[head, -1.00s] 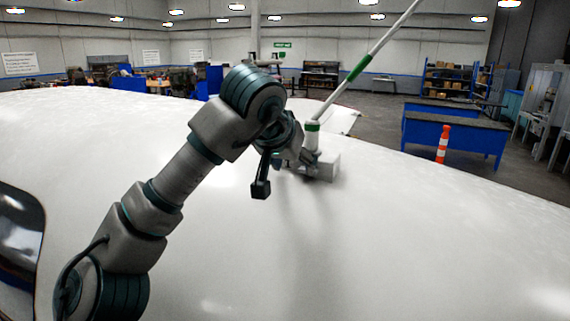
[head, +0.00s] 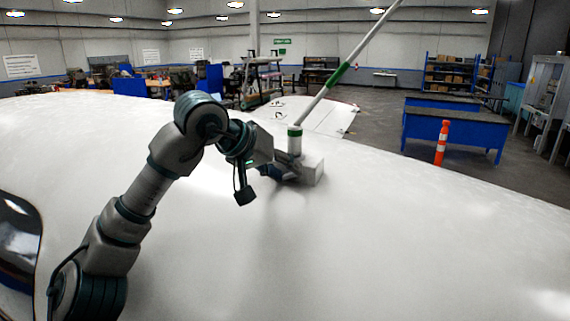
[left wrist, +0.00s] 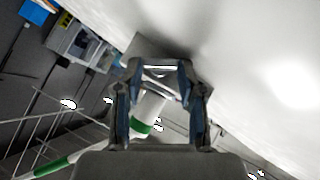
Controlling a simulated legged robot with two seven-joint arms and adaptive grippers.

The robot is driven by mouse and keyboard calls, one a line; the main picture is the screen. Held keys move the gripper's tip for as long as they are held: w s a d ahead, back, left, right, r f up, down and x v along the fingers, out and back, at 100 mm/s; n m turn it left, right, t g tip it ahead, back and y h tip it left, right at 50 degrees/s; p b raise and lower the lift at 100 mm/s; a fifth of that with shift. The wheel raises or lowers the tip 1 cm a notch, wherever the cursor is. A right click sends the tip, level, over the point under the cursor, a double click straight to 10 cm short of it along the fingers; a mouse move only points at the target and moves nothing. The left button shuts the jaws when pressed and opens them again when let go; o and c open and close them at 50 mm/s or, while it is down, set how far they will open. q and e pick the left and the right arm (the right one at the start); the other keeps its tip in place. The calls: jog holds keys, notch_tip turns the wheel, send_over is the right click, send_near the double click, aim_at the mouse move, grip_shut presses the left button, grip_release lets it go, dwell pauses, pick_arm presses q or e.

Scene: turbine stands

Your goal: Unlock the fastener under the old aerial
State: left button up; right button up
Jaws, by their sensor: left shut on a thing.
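The old aerial is a white pole (head: 323,95) with a green band, leaning up to the right from a white, green-ringed socket (head: 295,143). The socket is at a grey-white block (head: 313,172) on the white curved surface. My left gripper (head: 276,173) is low beside the socket and block, shut on the fastener at the aerial's foot. The fastener is mostly hidden by the fingers. In the left wrist view the fingers (left wrist: 156,72) close in front of the block (left wrist: 146,46), with the socket (left wrist: 150,106) below them. My right gripper is in no view.
The white curved surface (head: 400,240) is clear around the aerial's foot. A dark glossy panel (head: 18,240) lies at the left edge.

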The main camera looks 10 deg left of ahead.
pick_arm(q)
jog(key=shift+f, duration=0.1)
jog(key=o, duration=1.1)
jog(key=shift+w, duration=0.15)
jog(key=shift+o, duration=0.2)
